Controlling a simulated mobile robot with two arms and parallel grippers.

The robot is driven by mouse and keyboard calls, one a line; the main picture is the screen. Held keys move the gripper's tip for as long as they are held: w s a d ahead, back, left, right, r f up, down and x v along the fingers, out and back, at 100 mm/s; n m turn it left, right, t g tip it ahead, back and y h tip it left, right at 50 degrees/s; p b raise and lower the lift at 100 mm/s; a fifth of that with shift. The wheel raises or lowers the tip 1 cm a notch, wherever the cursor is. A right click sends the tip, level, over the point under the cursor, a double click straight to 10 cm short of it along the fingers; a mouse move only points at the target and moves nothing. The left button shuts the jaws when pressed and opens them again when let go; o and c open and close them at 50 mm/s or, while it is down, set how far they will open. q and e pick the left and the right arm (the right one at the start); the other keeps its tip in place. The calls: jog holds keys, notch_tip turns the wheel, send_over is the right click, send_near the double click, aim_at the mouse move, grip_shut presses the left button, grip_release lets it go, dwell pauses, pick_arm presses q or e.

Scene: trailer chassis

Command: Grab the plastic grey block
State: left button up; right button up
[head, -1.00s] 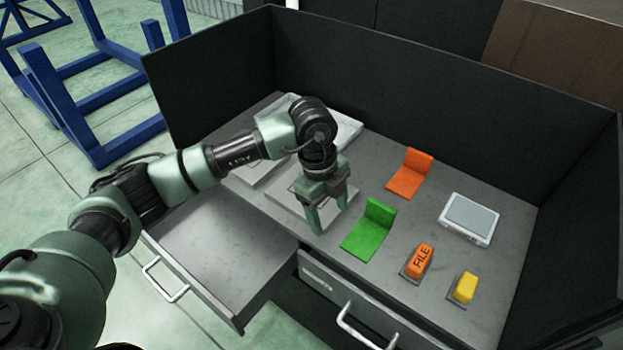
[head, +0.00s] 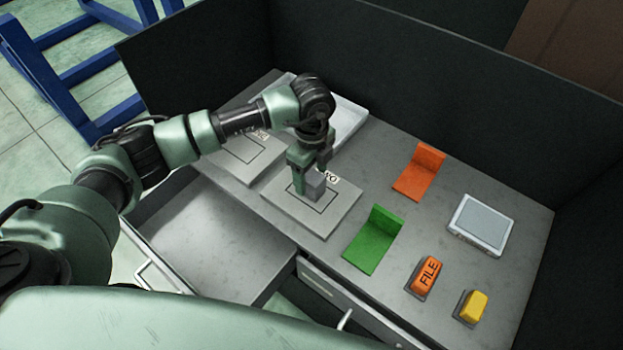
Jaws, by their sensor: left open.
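A small grey block (head: 316,188) stands on a light grey plate (head: 338,212) with a dark outlined rectangle, in the middle of the workbench. My left gripper (head: 309,180) points down at the block from above. Its jaws are open and its fingers are right at the block, one on its left side; the other is partly hidden. I cannot tell whether the fingers touch the block. My right gripper is out of view.
A second marked plate (head: 240,157) and a white tray (head: 352,120) lie behind. Green (head: 372,243) and orange (head: 417,175) angled holders, a white scale-like device (head: 482,222), an orange "FILE" block (head: 428,276) and a yellow block (head: 474,307) stand right. Dark panels (head: 400,85) enclose the bench; an open drawer (head: 215,235) is in front.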

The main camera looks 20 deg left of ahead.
pick_arm(q)
notch_tip(320, 180, down, 3)
jog(key=shift+w+r, duration=0.15)
jog(key=c, duration=1.3)
grip_shut()
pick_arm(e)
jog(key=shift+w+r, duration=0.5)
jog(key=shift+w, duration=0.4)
pick_arm(q)
jog(key=shift+r, duration=0.1)
